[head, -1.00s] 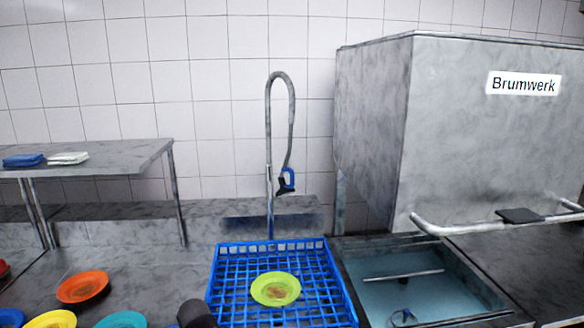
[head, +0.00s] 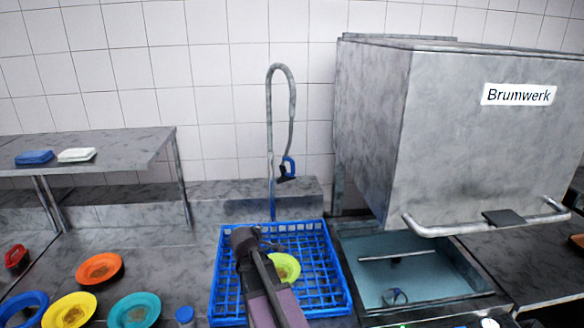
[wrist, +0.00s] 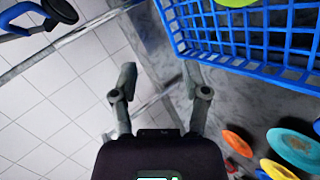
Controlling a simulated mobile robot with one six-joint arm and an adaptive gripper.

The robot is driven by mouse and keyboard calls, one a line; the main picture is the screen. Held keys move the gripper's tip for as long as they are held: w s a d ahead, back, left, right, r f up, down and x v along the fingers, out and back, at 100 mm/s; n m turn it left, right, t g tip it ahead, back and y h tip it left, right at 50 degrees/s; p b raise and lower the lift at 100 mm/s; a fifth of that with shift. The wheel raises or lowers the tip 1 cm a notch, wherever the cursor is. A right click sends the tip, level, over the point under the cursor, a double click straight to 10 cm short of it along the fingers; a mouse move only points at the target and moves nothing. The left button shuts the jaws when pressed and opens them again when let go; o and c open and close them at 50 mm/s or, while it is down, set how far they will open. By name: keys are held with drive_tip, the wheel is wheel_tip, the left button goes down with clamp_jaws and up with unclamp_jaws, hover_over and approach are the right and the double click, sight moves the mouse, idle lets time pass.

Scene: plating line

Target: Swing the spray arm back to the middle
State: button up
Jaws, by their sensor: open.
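The grey spray hose arm (head: 270,120) rises in a tall loop behind the blue rack (head: 340,270). Its spray head with a blue handle (head: 288,167) hangs to the right of the riser. The spray head also shows at the top left of the wrist view (wrist: 35,14). My gripper (head: 272,243) is above the rack, in front of and below the spray head, apart from it. In the wrist view, my gripper (wrist: 160,84) has its two fingers wide apart with nothing between them. My arm partly hides the rack and the yellow-green plate (head: 286,267) in it.
The steel dishwasher hood (head: 480,150) stands right of the hose, above a water-filled basin (head: 425,283) with a thin bar (head: 398,255) across it. Several coloured plates, including an orange one (head: 98,269), lie left of the rack. A steel shelf (head: 120,145) is at left.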

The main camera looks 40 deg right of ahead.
drive_tip(key=w+d+r+n+t+h, duration=0.1)
drive_tip(key=w+d+r+n+t, duration=0.15)
drive_tip(key=d+r+n, duration=0.35)
drive_tip(key=w+d+r+n+t+h, duration=0.1)
drive_tip(key=d+r+n+t+h, duration=0.2)
drive_tip(key=d, duration=0.6)
drive_tip(key=n+t+y, duration=0.4)
drive_tip(key=n+y, duration=0.2)
drive_tip(key=n, duration=1.1)
approach(293, 170)
drive_tip(key=s, duration=0.3)
drive_tip(key=shift+a+r, duration=0.15)
drive_tip(key=shift+a, duration=0.1)
drive_tip(key=shift+w, duration=0.25)
drive_tip(key=x, duration=1.3)
drive_tip(key=shift+w, duration=0.25)
clamp_jaws()
